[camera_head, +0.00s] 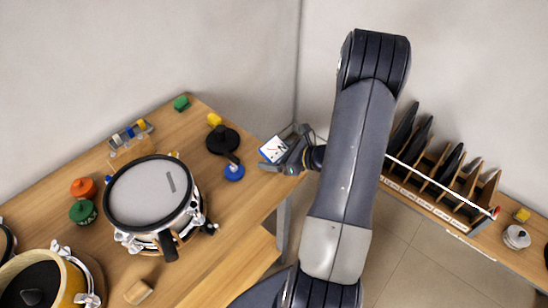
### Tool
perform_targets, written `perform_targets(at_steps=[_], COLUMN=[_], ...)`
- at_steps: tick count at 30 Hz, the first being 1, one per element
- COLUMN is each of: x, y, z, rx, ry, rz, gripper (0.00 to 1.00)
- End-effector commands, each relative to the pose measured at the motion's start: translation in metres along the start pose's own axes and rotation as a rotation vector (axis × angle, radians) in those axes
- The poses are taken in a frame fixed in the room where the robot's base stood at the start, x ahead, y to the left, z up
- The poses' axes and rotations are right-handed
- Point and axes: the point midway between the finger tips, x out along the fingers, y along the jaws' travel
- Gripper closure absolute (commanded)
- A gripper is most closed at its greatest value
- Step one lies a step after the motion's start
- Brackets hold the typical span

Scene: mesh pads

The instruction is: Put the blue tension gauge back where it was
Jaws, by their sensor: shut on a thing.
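The blue tension gauge (272,150) has a white face with dark marks and a blue edge. It is tilted, with its face toward the camera, near the right end of the wooden workbench. My gripper (286,154) is shut on it, holding it by its right side.
The workbench (120,254) holds a silver snare drum (150,195), a yellow drum (75,280), a black round-ended object (223,140), a blue round object (234,173), orange (83,187) and green (82,211) ones. A slotted rack (430,201) stands at right.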

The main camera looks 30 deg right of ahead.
Motion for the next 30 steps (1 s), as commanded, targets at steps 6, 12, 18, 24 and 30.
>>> perform_targets(at_steps=[6, 12, 18, 24, 30], x=[0.006, 0.006, 0.008, 0.007, 0.007], y=[0.0, -0.001, -0.001, 0.0, 0.0], z=[-0.014, -0.014, -0.018, -0.018, -0.018], rx=[-0.001, -0.003, -0.002, -0.001, -0.001], ry=[-0.002, -0.002, -0.002, 0.0, 0.0], rz=[0.0, -0.001, -0.001, 0.0, 0.0], gripper=[0.62, 0.62, 0.62, 0.07, 0.0])
